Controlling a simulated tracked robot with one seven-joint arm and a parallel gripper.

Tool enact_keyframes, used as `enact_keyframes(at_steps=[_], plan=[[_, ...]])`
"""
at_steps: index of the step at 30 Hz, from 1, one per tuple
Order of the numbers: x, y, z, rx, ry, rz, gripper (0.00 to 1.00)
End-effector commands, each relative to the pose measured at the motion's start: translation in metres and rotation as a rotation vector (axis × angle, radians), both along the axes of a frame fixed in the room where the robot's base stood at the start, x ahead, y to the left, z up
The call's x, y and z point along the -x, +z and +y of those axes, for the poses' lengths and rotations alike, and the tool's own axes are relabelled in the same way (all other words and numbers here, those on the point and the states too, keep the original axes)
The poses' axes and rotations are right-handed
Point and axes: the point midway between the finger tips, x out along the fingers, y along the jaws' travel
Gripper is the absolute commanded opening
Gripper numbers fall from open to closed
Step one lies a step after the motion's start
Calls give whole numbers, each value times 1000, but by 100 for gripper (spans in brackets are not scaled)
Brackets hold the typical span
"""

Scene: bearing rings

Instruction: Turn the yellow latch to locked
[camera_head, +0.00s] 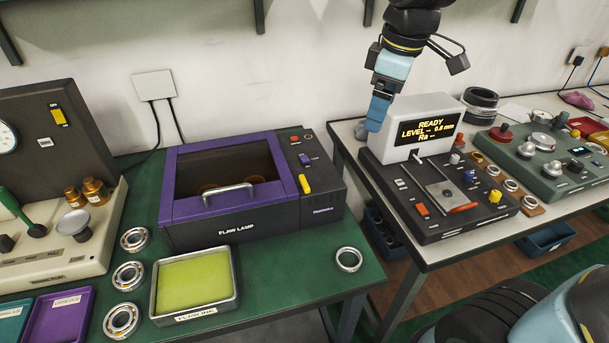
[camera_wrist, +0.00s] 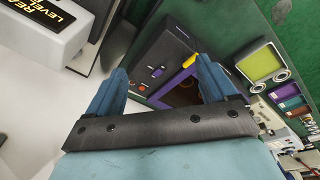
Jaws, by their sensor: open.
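The yellow latch (camera_head: 305,184) is a short bar on the dark right-hand panel of the flaw lamp box (camera_head: 325,205), beside the purple lid (camera_head: 170,190). It points roughly front to back, slightly slanted. The lid is down, with a pale handle. The latch also shows in the wrist view (camera_wrist: 190,61), between my blue fingers. My gripper (camera_head: 376,118) is in the air right of the box, near the gauge with the READY display. In the wrist view my gripper (camera_wrist: 160,78) is open, with nothing between its fingers, and well apart from the latch.
The gauge (camera_head: 432,120) stands on the white bench to the right, close to my gripper. A yellow-green tray (camera_head: 194,315) and several bearing rings (camera_head: 348,259) lie on the green bench before the box. A gap separates the two benches.

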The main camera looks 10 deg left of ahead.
Motion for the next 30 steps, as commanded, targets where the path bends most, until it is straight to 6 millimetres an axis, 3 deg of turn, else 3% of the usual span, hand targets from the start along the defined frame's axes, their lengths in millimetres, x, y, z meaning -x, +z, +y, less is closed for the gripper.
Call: enact_keyframes(at_steps=[6,13,18,23,30], plan=[[-9,-22,69,77,359,58,85],[-6,-43,124,134,646,99,85],[-3,-51,139,149,731,112,85],[-3,-60,141,151,740,113,85],[-2,-97,140,151,738,115,85]])
